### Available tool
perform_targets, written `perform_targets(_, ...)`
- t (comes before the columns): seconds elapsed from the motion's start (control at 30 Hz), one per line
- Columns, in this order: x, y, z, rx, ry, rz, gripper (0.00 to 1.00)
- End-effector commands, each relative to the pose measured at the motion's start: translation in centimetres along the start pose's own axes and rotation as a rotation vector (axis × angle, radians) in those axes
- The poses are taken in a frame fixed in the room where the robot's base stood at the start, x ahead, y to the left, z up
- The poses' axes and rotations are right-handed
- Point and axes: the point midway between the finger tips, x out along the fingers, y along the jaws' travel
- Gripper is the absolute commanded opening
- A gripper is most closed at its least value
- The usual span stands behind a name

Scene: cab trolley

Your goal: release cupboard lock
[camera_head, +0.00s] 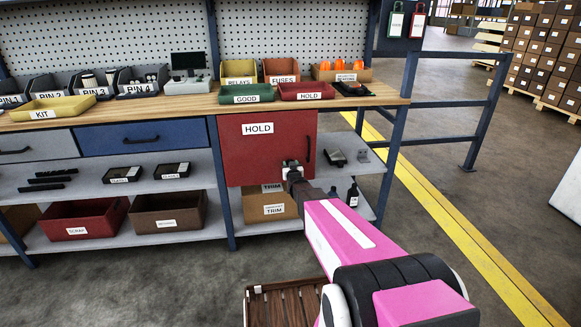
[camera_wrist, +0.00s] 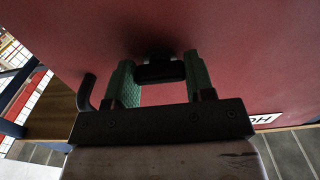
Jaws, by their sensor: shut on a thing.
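The cupboard has a red door (camera_head: 240,158) marked HOLD, and it looks closed. A black lock piece (camera_wrist: 158,72) sits on the red door in the wrist view. My gripper (camera_wrist: 158,80) has its green fingers on both sides of this piece and is shut on it. In the head view, my gripper (camera_head: 291,165) is at the lower right of the door and hides the lock. The door's black handle (camera_head: 309,150) stands upright at its right edge. The handle also shows left of my fingers in the wrist view (camera_wrist: 87,92).
The wooden bench top (camera_head: 200,104) above the door holds several trays and bins. Open shelves (camera_head: 345,165) with small black items lie right of the door. A TRIM box (camera_head: 274,210) stands below it. A brown slatted crate (camera_head: 285,305) is at the bottom.

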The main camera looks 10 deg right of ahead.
Motion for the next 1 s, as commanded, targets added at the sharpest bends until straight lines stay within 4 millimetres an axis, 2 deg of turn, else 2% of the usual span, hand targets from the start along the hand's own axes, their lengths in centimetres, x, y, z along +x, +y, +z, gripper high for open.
perform_targets(0.2, 0.0, 0.0, 0.0, -0.004, 0.0, -0.001, 0.25)
perform_targets(0.23, 0.0, 0.0, 0.0, -0.004, 0.0, -0.001, 0.56)
perform_targets(0.3, 0.0, 0.0, 0.0, -0.003, 0.0, -0.001, 0.74)
perform_targets(0.73, -0.7, 0.0, 0.0, -0.001, -0.001, 0.0, 0.74)
perform_targets(0.87, -2.1, 0.0, -0.1, -0.001, -0.001, 0.0, 0.74)
perform_targets(1.0, -4.5, 0.0, -0.1, -0.001, -0.002, 0.0, 0.74)
